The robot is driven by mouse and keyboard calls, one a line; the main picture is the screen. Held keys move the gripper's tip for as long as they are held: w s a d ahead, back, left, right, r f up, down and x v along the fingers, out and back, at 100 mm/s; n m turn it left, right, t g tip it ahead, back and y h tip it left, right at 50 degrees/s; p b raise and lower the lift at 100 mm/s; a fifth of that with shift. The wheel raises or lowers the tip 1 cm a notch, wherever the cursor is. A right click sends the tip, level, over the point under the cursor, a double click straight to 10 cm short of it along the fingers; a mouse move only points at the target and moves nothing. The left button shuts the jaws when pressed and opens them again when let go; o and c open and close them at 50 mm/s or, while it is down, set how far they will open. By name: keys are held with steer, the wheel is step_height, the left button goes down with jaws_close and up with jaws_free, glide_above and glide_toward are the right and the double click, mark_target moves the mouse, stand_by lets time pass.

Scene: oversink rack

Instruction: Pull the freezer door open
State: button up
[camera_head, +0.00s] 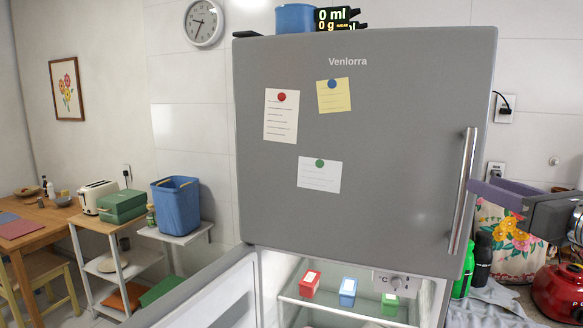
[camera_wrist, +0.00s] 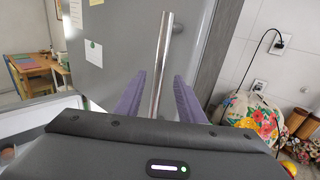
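The grey freezer door (camera_head: 365,180) is the upper door of the fridge and looks shut. Its long, upright metal handle (camera_head: 468,155) is on the right side. My gripper (camera_head: 482,188) reaches in from the right at about the handle's mid-height. In the wrist view, my gripper's two purple fingers (camera_wrist: 161,88) are open, one on each side of the handle (camera_wrist: 161,65). Gaps show between the bar and both fingers, so it is not clamped. The wrist housing hides the handle's lower part in that view.
The lower fridge door (camera_head: 215,295) stands open to the left, showing a shelf with small red, blue and green boxes. A blue pot (camera_head: 295,18) and scales sit on top of the fridge. Bottles (camera_head: 482,262) and a red appliance (camera_head: 558,292) stand close by on the right.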

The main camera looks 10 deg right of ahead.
steer(key=w, duration=0.7)
steer(key=shift+w, duration=0.15)
steer(key=shift+c, duration=0.6)
jaws_close()
steer(key=shift+a, duration=0.25)
